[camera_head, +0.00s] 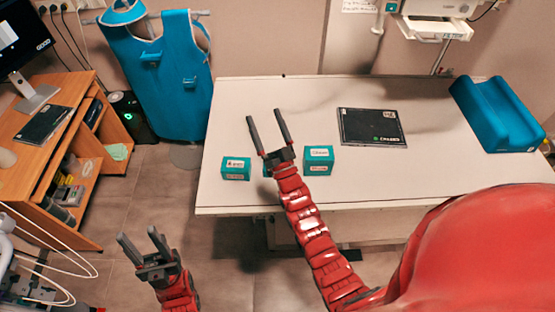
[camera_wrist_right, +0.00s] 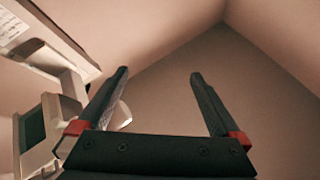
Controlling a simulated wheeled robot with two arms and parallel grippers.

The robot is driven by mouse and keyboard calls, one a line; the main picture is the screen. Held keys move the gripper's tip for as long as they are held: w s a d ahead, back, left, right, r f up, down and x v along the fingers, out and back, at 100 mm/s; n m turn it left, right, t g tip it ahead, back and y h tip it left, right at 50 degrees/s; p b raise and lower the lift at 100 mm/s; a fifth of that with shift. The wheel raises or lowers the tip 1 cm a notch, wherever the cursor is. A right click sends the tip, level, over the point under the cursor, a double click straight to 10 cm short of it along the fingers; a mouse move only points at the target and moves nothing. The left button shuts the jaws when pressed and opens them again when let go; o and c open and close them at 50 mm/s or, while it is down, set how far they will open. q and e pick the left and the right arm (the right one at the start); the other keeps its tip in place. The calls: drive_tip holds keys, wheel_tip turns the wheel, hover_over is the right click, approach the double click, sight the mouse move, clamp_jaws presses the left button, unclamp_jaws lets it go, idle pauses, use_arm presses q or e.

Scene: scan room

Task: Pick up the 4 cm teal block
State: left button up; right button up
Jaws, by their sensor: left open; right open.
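A teal block with a white label (camera_head: 236,169) sits near the front left of the white table. A second labelled teal block (camera_head: 318,160) sits to its right. A third teal piece (camera_head: 267,169) shows between them, mostly hidden behind my right wrist. The labels are too small to read surely, so I cannot tell which block is 4 cm. My right gripper (camera_head: 265,115) is open and empty above the table, fingers pointing away; its open fingers also show in the right wrist view (camera_wrist_right: 158,74). My left gripper (camera_head: 138,233) is open and empty, low, left of the table's front.
The white table (camera_head: 400,180) also bears a black flat panel (camera_head: 372,126) and a blue cushion (camera_head: 497,112). A blue apron (camera_head: 160,80) hangs behind. A wooden desk (camera_head: 55,150) stands at left. The table's front right is clear.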

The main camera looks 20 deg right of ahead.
drive_tip(key=w+d+f+m+g+h, duration=0.2)
drive_tip(key=w+f+m+g, duration=0.45)
drive_tip(key=w, duration=0.25)
drive_tip(key=w+d+f+m+g+h, duration=0.2)
drive_tip(key=w+d+f+m+g, duration=0.1)
drive_tip(key=w+f+m+g, duration=0.4)
drive_tip(key=s+a+r+m+g+y, duration=0.1)
drive_tip(key=s+r+m+g, duration=0.15)
drive_tip(key=s+g, duration=0.35)
drive_tip(key=s+a+r+m+g, duration=0.1)
drive_tip(key=s+m+g, duration=0.2)
drive_tip(key=s+g, duration=0.25)
drive_tip(key=shift+m, duration=0.3)
drive_tip(key=f+b, duration=0.2)
drive_tip(key=f, duration=0.1)
drive_tip(key=f+b, duration=0.2)
drive_tip(key=f, duration=0.1)
drive_tip(key=s+f+b, duration=0.1)
drive_tip(key=f+b, duration=0.2)
drive_tip(key=f, duration=0.1)
drive_tip(key=shift+d, duration=0.2)
drive_tip(key=shift+f, duration=0.7)
drive_tip(key=shift+f+p, duration=0.2)
drive_tip(key=shift+p, duration=0.15)
drive_tip(key=f+p, duration=0.2)
drive_tip(key=f, duration=0.1)
drive_tip(key=shift+d, duration=0.3)
drive_tip(key=shift+f+p, duration=0.35)
drive_tip(key=shift+f, duration=0.6)
